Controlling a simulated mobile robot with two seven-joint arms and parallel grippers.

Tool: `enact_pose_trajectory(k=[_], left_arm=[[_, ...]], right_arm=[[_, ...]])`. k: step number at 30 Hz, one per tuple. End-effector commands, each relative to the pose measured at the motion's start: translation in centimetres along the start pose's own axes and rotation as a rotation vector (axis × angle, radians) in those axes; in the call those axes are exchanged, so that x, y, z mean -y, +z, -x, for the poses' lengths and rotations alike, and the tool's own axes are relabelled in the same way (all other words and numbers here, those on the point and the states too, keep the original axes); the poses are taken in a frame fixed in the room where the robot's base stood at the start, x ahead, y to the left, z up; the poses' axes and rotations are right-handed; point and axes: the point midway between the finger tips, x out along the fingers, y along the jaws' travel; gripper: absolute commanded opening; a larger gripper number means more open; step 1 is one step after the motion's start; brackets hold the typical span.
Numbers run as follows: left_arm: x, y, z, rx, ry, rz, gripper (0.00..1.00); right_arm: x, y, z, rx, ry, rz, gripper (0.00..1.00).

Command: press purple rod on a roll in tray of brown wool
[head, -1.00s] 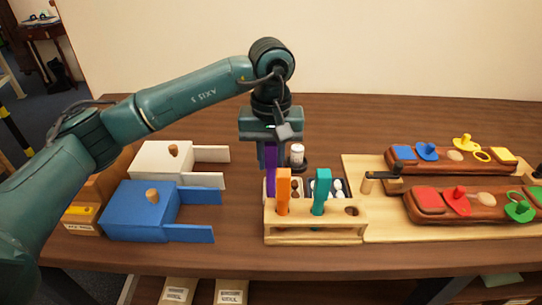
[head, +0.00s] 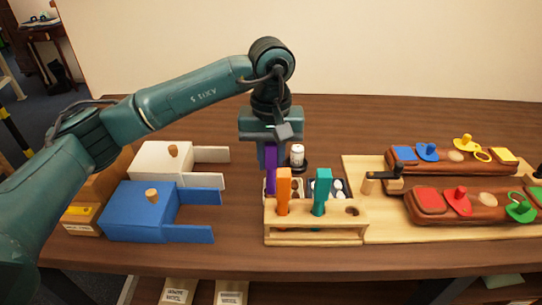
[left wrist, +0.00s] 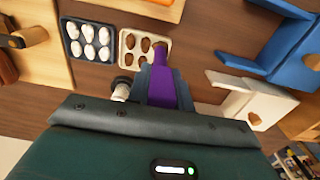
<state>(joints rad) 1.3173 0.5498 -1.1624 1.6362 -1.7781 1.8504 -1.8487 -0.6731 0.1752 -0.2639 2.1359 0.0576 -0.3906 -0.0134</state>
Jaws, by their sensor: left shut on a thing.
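My left gripper (head: 270,160) is shut on the purple rod (head: 271,172), which it holds upright behind the wooden rack. The rod also shows in the left wrist view (left wrist: 161,88). The tray of brown wool (left wrist: 123,38), cream with several brown rolls (left wrist: 145,45), lies under the rod's tip. The tip overlaps a roll at the tray's edge in the left wrist view; I cannot tell whether it touches. In the head view the rod's lower end and much of the tray (head: 304,187) are hidden by the rack and orange rod. My right gripper is not in view.
A dark tray of white rolls (left wrist: 69,57) lies beside the brown one. The wooden rack (head: 315,236) in front holds an orange rod (head: 283,190) and a teal rod (head: 322,190). A white-topped bottle (head: 297,154) stands close behind. Blue (head: 135,212) and white boxes stand left.

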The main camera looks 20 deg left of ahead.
Motion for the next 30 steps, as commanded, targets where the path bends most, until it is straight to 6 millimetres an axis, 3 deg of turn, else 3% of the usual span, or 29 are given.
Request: enact_pose_trajectory(k=[8,30], left_arm=[[0.0,0.1,0.1,0.007,-0.004,-0.002,0.05],[0.0,0.0,5.6,0.001,0.000,-0.001,0.05]], right_arm=[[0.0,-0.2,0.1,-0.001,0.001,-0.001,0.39],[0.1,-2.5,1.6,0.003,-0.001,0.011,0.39]])
